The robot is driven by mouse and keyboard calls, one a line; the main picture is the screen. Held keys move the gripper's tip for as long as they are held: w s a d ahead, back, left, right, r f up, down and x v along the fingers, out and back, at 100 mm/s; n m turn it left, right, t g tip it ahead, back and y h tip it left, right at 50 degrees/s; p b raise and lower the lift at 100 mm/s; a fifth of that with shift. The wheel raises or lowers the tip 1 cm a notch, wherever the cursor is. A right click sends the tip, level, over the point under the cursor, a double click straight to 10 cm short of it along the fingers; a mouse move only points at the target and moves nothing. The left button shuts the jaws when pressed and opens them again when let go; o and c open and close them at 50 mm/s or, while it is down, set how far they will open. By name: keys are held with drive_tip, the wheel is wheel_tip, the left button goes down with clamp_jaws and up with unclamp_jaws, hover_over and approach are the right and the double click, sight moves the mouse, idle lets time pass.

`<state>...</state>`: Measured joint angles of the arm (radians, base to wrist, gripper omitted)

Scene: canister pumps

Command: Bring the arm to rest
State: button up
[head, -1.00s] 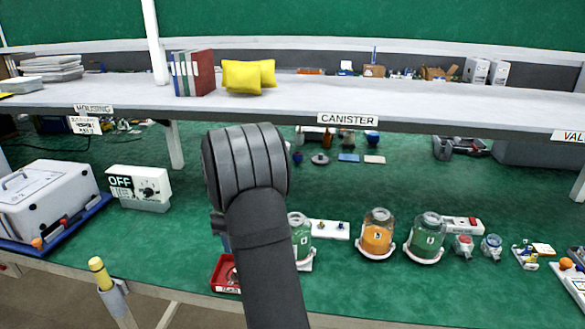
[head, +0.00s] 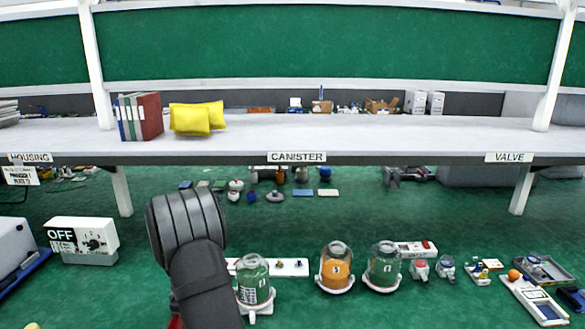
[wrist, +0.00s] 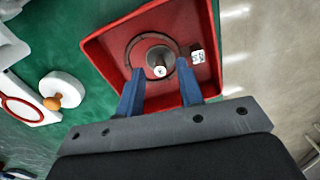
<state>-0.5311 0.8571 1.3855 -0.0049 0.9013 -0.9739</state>
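My arm (head: 190,240) rises at the left of the head view and hides my gripper there. In the wrist view my gripper (wrist: 160,80) points at a red tray (wrist: 100,47), its two blue fingers apart with nothing between them. A round grey part (wrist: 158,60) with a dark ring and a pale centre lies in the tray beyond the fingertips. A small white label sits beside it. In the head view only a sliver of red shows at the bottom edge beside my arm.
Two green jars (head: 254,282) (head: 383,265) and an orange jar (head: 336,270) stand in white holders on the green bench. An OFF box (head: 82,240) stands at left. A shelf (head: 350,133) spans behind, with yellow pillows (head: 192,120). Bench in front of the jars is clear.

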drive_tip(key=shift+f, duration=0.2)
wheel_tip(320, 180, up, 13)
wheel_tip(320, 180, down, 14)
drive_tip(key=shift+r, duration=0.15)
wheel_tip(320, 180, up, 6)
drive_tip(key=shift+f, duration=0.2)
drive_tip(key=d+r, duration=0.7)
drive_tip(key=d, duration=0.5)
drive_tip(key=w+d+r, duration=0.5)
drive_tip(key=w+r, duration=0.6)
drive_tip(key=shift+w+d+n, duration=0.2)
drive_tip(key=shift+n, duration=0.2)
